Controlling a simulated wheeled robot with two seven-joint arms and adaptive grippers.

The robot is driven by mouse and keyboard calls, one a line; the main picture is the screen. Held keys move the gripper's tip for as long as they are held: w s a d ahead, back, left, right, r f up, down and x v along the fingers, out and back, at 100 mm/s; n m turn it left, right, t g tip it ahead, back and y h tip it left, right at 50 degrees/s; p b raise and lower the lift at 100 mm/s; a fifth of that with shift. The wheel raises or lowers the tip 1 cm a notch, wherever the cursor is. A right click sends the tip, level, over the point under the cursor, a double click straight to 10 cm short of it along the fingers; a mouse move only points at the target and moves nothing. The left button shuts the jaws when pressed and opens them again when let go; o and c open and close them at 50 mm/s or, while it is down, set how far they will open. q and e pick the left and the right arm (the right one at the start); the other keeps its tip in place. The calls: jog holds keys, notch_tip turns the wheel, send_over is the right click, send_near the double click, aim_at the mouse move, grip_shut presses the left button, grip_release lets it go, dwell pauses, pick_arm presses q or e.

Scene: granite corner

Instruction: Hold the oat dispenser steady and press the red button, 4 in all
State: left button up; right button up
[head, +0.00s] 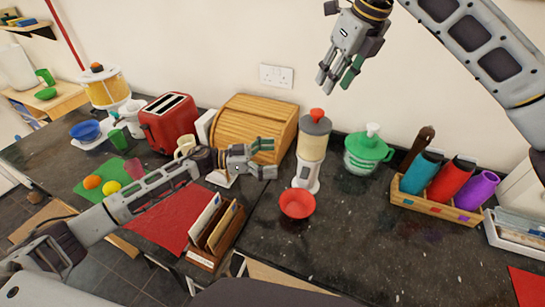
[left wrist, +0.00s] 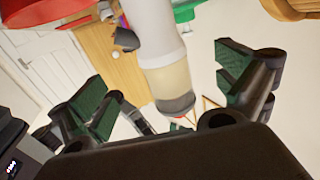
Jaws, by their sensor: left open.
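The oat dispenser (head: 312,150) stands upright on the dark counter, with a clear oat-filled body, a grey lid and a red button (head: 316,115) on top. A red bowl (head: 297,204) sits at its foot. My left gripper (head: 269,160) is open, just left of the dispenser, with its fingers pointing at it. In the left wrist view the dispenser (left wrist: 166,75) shows upside down between the spread fingers (left wrist: 170,88), not visibly touched. My right gripper (head: 339,80) is raised above and slightly right of the red button, fingers down, seemingly open and empty.
A wooden bread box (head: 255,125) and red toaster (head: 170,123) stand behind my left arm. A green-lidded jar (head: 367,152) is right of the dispenser, then a rack of coloured cups (head: 435,204). A letter holder (head: 215,235) sits in front. Counter right of the bowl is clear.

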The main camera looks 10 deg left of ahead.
aim_at(310, 155)
pick_arm(q)
jog(key=shift+d, duration=0.1)
jog(key=shift+x, duration=5.95)
jog(key=c, duration=1.4)
jog(key=shift+c, duration=0.5)
pick_arm(e)
jog(key=shift+c, duration=0.5)
grip_shut()
